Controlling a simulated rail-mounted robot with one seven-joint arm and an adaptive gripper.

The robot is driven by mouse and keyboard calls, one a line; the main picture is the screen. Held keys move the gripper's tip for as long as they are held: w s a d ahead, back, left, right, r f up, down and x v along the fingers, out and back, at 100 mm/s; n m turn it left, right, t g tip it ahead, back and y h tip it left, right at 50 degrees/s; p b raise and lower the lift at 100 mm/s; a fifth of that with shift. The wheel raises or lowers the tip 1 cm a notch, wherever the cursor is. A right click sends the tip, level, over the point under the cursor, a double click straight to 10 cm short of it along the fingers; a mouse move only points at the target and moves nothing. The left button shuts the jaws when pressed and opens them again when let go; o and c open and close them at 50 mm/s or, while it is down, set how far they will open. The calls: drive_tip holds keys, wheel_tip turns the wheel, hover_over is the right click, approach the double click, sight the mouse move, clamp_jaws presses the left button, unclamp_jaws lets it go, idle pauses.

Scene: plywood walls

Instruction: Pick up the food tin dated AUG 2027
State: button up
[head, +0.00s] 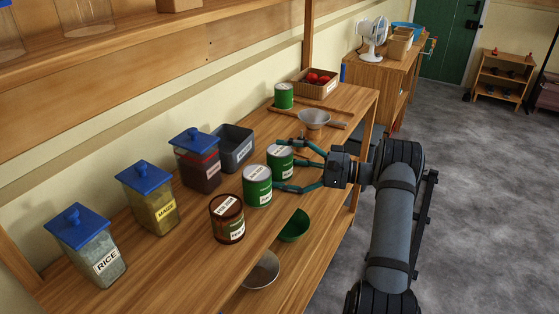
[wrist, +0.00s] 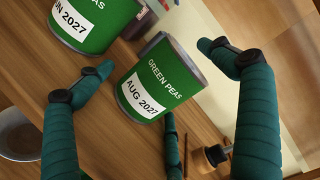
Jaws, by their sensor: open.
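The green tin labelled GREEN PEAS, AUG 2027 (wrist: 158,78) stands at the centre of the wrist view, between the teal fingers. In the head view this tin (head: 280,163) stands on the wooden shelf. My gripper (head: 283,165) is open, with fingers spread on both sides of the tin; no clear grip shows. In the wrist view my gripper (wrist: 153,62) also looks wide apart. A second green tin (wrist: 92,22) with a label ending in "N 2027" is close by at upper left; it shows in the head view too (head: 257,187).
A brown tin (head: 227,220) stands nearer on the shelf. Blue-lidded jars (head: 150,205) and a grey bin (head: 233,147) line the wall side. Another green tin (head: 284,96), a strainer (head: 314,118) and a basket (head: 315,88) are farther back. Bowls (head: 293,226) sit below.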

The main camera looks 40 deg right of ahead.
drive_tip(key=shift+w+a, duration=0.3)
drive_tip(key=shift+w, duration=0.05)
drive_tip(key=shift+c, duration=0.6)
drive_tip(key=shift+s+f, duration=0.1)
drive_tip(key=c, duration=1.7)
